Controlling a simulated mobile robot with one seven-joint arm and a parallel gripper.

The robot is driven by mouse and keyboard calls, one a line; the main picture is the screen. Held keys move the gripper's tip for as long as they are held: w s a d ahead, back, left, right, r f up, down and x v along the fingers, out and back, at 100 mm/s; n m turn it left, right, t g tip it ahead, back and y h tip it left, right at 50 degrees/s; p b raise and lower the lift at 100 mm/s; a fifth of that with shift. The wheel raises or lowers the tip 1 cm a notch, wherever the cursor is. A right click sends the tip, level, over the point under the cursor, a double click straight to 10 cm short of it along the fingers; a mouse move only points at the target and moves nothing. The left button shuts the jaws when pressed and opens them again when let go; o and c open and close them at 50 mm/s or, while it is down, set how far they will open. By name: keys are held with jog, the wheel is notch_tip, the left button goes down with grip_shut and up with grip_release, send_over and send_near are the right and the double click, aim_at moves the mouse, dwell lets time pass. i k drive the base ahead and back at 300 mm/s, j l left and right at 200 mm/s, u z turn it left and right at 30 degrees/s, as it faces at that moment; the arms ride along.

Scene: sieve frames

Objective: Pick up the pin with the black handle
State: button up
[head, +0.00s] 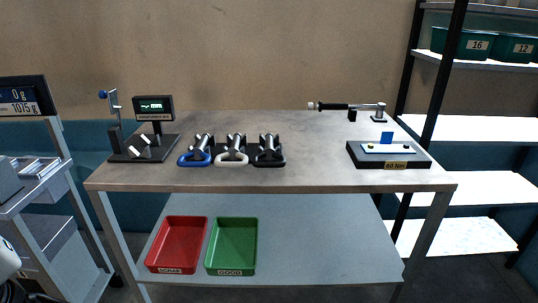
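The pin with the black handle (269,159) lies on the table, rightmost in a row of three. Its black loop handle faces the front edge and its metal cylinder points to the back. The pin with the white handle (232,158) lies just left of it, and the pin with the blue handle (195,160) is at the left end. All three rest on a dark holder. A white and dark part, likely of my arm, shows at the lower left corner, well away from the pins. I see no gripper fingertips.
A gauge with a green display (155,107) stands left of the pins. A red bin (177,243) and green bin (232,245) sit on the lower shelf. The table's centre right is clear.

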aim_at(268, 153)
jog(key=i+z, duration=0.2)
jog(key=i, duration=0.25)
jog(key=i+j+z, duration=0.15)
jog(key=i, duration=0.25)
jog(key=i+j+z, duration=0.2)
jog(key=i, duration=0.25)
